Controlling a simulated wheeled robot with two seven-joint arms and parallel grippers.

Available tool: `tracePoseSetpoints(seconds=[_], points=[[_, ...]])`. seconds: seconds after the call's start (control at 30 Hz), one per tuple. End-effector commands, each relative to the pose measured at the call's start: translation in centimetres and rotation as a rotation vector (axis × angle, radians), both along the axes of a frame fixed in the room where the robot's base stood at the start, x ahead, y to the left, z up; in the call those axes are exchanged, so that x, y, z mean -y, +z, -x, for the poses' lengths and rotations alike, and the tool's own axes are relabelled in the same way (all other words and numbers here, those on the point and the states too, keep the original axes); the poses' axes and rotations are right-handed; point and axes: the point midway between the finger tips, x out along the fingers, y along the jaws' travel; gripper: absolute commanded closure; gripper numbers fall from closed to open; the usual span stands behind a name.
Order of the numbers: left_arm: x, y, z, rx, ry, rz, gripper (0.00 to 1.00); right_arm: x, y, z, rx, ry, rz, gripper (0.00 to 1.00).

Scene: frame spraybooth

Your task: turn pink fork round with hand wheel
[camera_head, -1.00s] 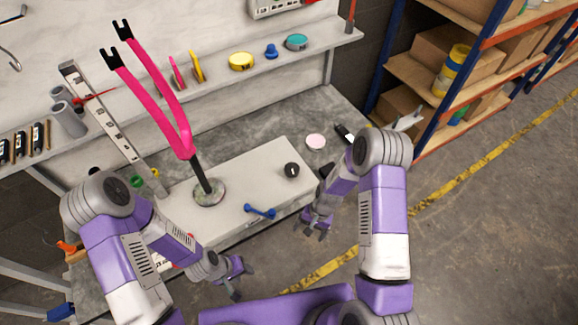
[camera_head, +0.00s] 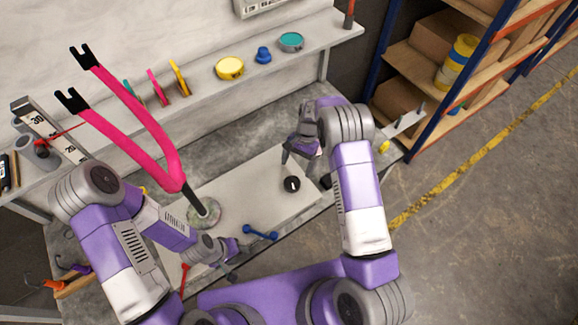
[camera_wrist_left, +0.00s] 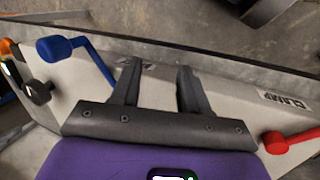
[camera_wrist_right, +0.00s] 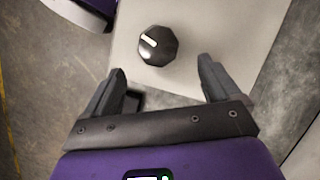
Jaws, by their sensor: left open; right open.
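The pink fork (camera_head: 135,118) leans up on a dark post set in a round speckled disc (camera_head: 205,214) on a pale plate (camera_head: 245,187). Its two black-tipped prongs point to the upper left. On the plate are a blue crank handle (camera_head: 260,233), also in the left wrist view (camera_wrist_left: 62,48), and a black knob (camera_head: 291,184) with a white mark. I cannot tell which is the hand wheel. My left gripper (camera_wrist_left: 158,72) is open and empty near the plate's front edge, by the blue crank. My right gripper (camera_wrist_right: 160,75) is open and empty near the black knob (camera_wrist_right: 158,46), which is between and beyond its fingers.
A red lever (camera_wrist_left: 288,141) is beside the word CLAMP at the plate's edge. A back shelf (camera_head: 215,88) holds yellow, blue and teal items. A rack with boxes (camera_head: 428,58) stands at the right. The floor (camera_head: 480,200) at the right is clear.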

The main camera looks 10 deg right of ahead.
Motion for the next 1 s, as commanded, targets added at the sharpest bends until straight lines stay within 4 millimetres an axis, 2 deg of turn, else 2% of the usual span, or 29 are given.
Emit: tracePoseSetpoints(seconds=[0.43,0.6,0.87,1.0], points=[[0.0,-1.3,0.1,-0.001,0.001,0.000,0.55,-1.7,-5.9,1.8,-0.002,0.002,0.000,0.10],[0.0,-1.4,0.0,-0.001,0.001,0.000,0.55,-2.0,-6.8,2.1,0.000,0.001,-0.001,0.10],[0.0,-1.4,0.0,-0.001,0.000,0.000,0.55,-2.0,-6.9,2.1,0.000,0.001,-0.001,0.10],[0.0,-1.4,0.0,-0.001,0.000,0.000,0.55,-2.0,-6.9,2.1,0.000,0.001,-0.001,0.30]])
